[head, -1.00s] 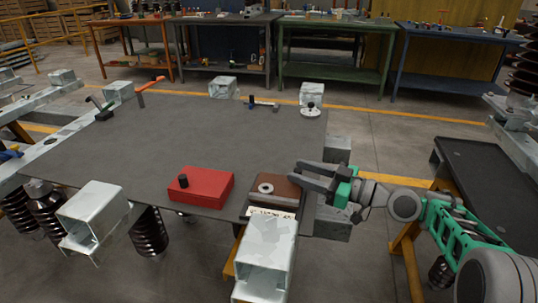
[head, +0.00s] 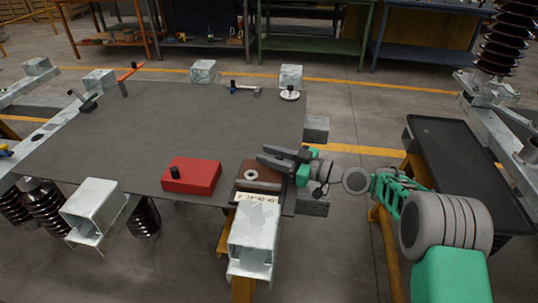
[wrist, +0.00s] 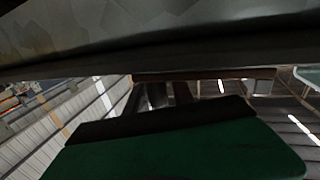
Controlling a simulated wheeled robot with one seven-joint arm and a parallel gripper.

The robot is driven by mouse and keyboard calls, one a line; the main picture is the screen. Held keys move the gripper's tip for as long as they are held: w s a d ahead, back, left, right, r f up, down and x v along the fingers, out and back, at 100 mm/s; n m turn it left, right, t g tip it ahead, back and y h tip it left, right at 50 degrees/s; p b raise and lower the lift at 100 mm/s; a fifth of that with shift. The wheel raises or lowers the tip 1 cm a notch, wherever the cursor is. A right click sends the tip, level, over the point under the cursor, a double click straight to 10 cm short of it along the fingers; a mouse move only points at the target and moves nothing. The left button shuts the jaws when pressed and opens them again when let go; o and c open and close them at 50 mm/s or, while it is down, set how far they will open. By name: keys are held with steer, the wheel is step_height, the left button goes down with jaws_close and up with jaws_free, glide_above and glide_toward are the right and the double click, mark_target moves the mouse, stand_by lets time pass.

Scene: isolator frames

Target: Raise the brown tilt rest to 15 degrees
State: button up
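The brown tilt rest (head: 268,172) is a flat brown plate on a grey base at the table's near right edge. A metal ring lies on its top and a white marked label (head: 257,197) is on its front. Its plate looks low, almost flat; I cannot read an angle. My gripper (head: 262,155) is open, with its dark fingers spread slightly at the plate's far right corner. Nothing shows between them. Whether a finger touches the plate cannot be told. In the wrist view, a thin brown edge (wrist: 205,74) crosses above the fingers; most of the rest is hidden there.
A red box (head: 192,177) with a black knob stands left of the rest on the dark tabletop (head: 150,130). A galvanised square beam (head: 252,240) juts out in front of the rest. Clamps stand at the far edge. The middle of the tabletop is clear.

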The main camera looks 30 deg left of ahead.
jaws_close()
steer(key=shift+s+f, duration=0.1)
steer(key=shift+f, duration=0.05)
stand_by(0.9)
steer(key=shift+s+a, duration=0.1)
